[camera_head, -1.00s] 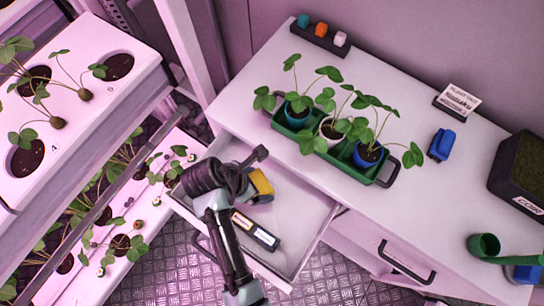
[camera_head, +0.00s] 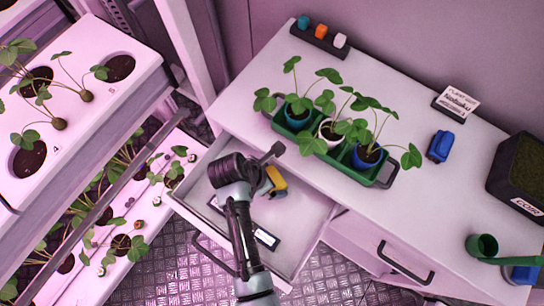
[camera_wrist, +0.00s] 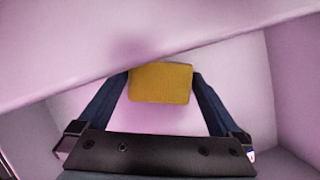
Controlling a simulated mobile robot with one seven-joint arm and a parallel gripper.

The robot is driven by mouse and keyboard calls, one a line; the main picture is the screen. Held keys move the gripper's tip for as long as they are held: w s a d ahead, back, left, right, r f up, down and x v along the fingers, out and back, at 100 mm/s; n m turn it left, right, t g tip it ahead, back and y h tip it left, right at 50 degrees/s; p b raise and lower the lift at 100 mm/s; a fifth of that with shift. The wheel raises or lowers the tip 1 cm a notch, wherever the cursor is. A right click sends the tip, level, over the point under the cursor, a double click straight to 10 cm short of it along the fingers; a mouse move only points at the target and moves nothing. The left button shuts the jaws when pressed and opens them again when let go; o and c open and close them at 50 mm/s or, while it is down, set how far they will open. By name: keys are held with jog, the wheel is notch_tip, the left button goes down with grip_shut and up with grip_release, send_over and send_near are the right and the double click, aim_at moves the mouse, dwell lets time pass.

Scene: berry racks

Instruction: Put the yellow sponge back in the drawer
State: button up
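The yellow sponge (camera_head: 277,178) is between the fingers of my gripper (camera_wrist: 161,78). In the wrist view the sponge (camera_wrist: 160,84) has a dark blue finger against its left and right sides. The pulled-out drawer (camera_head: 300,243) is under the white table, and my gripper holds the sponge over its back part, close to the table's front edge. I cannot tell whether the sponge touches the drawer floor. My wrist and arm hide part of the drawer. A dark flat item with a pale label (camera_head: 266,238) lies near the drawer's front.
A green tray (camera_head: 377,177) with several potted plants stands on the table (camera_head: 400,220) just above the drawer. A blue object (camera_head: 440,146) and a dark planter (camera_head: 520,170) are to the right. A plant rack (camera_head: 150,75) stands close on the left.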

jog(key=p+v, duration=0.1)
jog(key=v, duration=1.1)
jog(key=w+r+m+t+y, duration=0.1)
jog(key=w+r+m+t, duration=0.4)
jog(key=r, duration=0.5)
jog(key=w+a+r+m+t+y, duration=0.1)
jog(key=w+r+m+t, duration=0.2)
jog(key=w+r, duration=0.5)
jog(key=w+r+m+t+y, duration=0.1)
jog(key=w+r+m+t, duration=0.3)
jog(key=r, duration=0.7)
notch_tip(320, 180, up, 24)
jog(key=s+d+m+t+y, duration=0.1)
jog(key=s+d+m+t, duration=0.1)
jog(key=m+t, duration=0.55)
jog(key=s+d+r+m+t, duration=0.2)
jog(key=s+r+m+t, duration=0.3)
jog(key=s+r, duration=0.5)
notch_tip(320, 180, up, 3)
jog(key=shift+d+f+t, duration=0.2)
jog(key=shift+f+t, duration=0.05)
jog(key=shift+t, duration=0.1)
jog(key=shift+s, duration=0.1)
